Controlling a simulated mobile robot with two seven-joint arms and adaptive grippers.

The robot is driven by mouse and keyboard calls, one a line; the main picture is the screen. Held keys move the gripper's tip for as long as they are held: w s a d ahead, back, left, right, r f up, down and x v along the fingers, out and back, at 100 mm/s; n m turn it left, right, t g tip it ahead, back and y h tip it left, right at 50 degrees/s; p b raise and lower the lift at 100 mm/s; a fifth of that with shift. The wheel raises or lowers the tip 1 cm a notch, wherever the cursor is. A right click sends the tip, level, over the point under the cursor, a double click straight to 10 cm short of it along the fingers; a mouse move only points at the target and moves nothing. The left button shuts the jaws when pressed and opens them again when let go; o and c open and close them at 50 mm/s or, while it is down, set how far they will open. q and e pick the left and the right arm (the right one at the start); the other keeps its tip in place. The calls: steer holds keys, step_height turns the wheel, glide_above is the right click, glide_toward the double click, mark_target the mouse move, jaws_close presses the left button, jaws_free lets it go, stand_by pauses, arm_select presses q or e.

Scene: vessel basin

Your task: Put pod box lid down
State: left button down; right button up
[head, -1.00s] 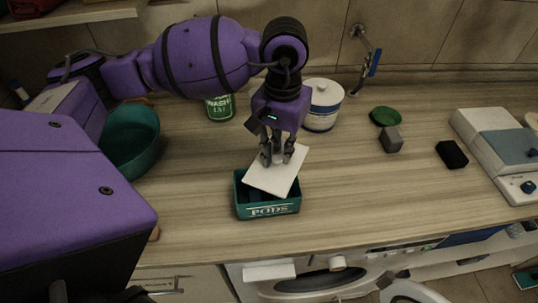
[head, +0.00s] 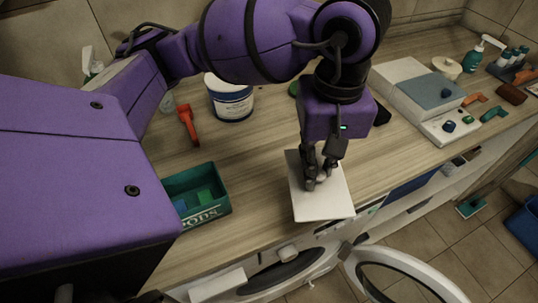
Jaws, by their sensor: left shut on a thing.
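The pod box (head: 207,218) is a teal open box marked PODS, with blue and green pods inside, on the counter at lower left. Its lid is a white flat panel (head: 325,203), to the right of the box near the counter's front edge. My left gripper (head: 318,180) is shut on the lid, pointing down at it from above. The lid looks roughly level; I cannot tell whether it touches the counter. My right gripper is not in view.
A white tub with a blue label (head: 232,104) and a red-orange tool (head: 188,125) stand behind the box. A grey-white appliance (head: 425,98) is at right. Below the front edge, a washer door (head: 405,277) hangs open. Wooden counter between box and lid is clear.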

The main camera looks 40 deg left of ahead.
arm_select(q)
steer(key=n, duration=0.1)
steer(key=s+n+b, duration=0.1)
steer(key=n, duration=0.1)
steer(key=shift+s+d+r, duration=0.15)
steer(key=shift+s+r, duration=0.1)
steer(key=shift+r+n+b, duration=0.1)
steer(key=shift+n+b, duration=0.25)
steer(key=shift+n, duration=0.05)
steer(key=shift+a, duration=0.2)
steer(key=w+a+f, duration=0.2)
steer(key=a, duration=0.1)
steer(key=w+a+f, duration=0.6)
steer(key=shift+a+f, duration=0.15)
steer(key=shift+a, duration=0.05)
steer(key=shift+w+a+f, duration=0.25)
steer(key=shift+a+f, duration=0.05)
steer(key=shift+f, duration=0.2)
steer(key=shift+w+a+f, duration=0.15)
steer(key=shift+f, duration=1.85)
steer(key=c, duration=1.6)
jaws_free()
steer(key=shift+c, duration=0.2)
